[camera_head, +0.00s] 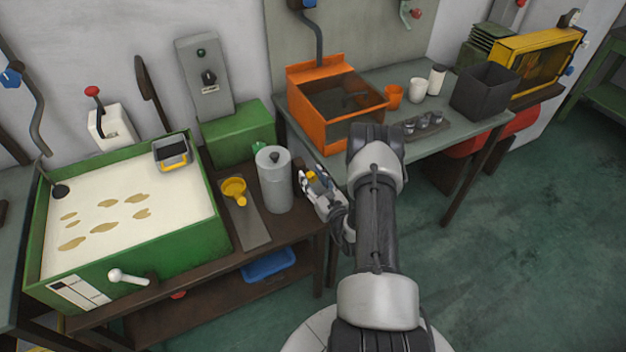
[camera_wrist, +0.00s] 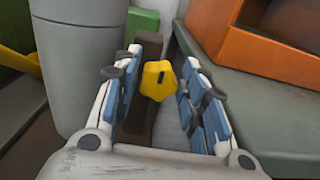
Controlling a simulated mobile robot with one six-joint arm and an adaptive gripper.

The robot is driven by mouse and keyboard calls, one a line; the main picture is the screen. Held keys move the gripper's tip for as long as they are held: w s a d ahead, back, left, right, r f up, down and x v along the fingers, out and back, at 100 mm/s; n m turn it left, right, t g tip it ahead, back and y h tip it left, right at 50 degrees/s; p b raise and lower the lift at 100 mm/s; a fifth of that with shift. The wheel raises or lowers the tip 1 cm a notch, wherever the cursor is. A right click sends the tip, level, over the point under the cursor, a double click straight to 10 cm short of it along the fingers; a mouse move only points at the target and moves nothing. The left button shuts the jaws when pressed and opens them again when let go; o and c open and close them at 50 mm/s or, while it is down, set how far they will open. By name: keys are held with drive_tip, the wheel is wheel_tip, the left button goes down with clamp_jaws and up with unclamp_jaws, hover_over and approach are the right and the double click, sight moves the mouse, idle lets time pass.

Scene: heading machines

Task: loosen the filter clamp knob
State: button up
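The filter clamp knob (camera_wrist: 158,80) is yellow and lobed, with a dark mark on its face. In the wrist view it sits between the two fingers of my gripper (camera_wrist: 160,88), with a visible gap on each side. The fingers have blue pads and are spread open. In the head view my gripper (camera_head: 322,190) is beside the grey cylinder, and a bit of the yellow knob (camera_head: 312,176) shows at the fingers. A dark upright part (camera_wrist: 148,48) stands behind the knob. I cannot tell how deep the knob sits between the fingers.
The grey cylinder (camera_head: 274,182) stands close to the left of my gripper.

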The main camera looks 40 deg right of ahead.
drive_tip(key=shift+c, duration=0.4)
drive_tip(key=c, duration=0.7)
